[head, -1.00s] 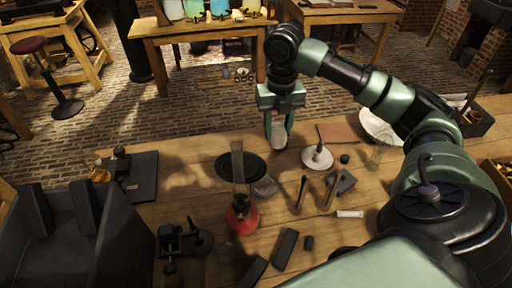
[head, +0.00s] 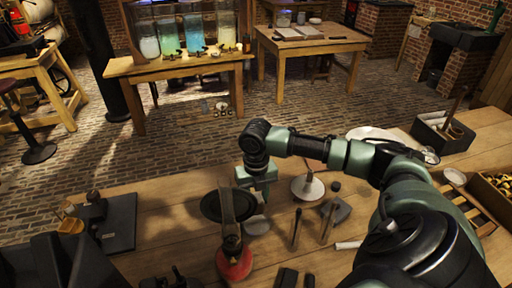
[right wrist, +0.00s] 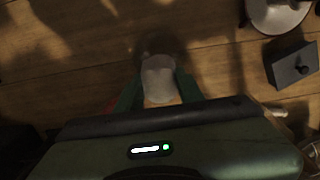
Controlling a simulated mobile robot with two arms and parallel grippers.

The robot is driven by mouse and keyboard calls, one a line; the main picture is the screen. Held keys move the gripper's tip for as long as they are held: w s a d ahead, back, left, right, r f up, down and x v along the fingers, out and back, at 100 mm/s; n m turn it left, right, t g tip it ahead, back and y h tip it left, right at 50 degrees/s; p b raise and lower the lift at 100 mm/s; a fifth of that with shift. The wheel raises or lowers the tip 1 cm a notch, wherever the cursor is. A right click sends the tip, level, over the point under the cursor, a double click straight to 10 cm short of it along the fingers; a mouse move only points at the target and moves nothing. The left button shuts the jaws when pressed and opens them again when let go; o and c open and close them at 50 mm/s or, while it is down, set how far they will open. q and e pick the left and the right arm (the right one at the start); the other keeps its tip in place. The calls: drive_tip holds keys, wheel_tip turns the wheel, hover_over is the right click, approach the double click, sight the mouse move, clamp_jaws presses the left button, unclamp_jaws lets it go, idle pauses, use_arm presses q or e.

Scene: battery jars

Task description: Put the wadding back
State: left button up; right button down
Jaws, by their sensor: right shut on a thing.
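My right gripper (head: 258,200) is low over the table, pointing down, beside the dark round plate (head: 212,206). In the right wrist view its green fingers (right wrist: 158,92) are shut on a pale, whitish, rounded plug, the wadding (right wrist: 158,75). A small clear glass piece (head: 257,226) is on the table right under the fingers in the head view. The wadding's lower end is not clearly separable from this glass there, so I cannot tell whether it is inside or above it. My left gripper is not in view.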

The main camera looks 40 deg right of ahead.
sight(256, 197)
wheel_tip(256, 197, down, 3)
drive_tip(key=shift+f, duration=0.15)
drive_tip(key=shift+f+p, duration=0.3)
drive_tip(key=shift+f, duration=1.85)
drive_tip(key=c, duration=0.9)
unclamp_jaws()
drive_tip(key=shift+f, duration=0.15)
wheel_tip(256, 197, up, 12)
drive_tip(key=shift+r+b, duration=0.25)
drive_tip(key=shift+b, duration=0.7)
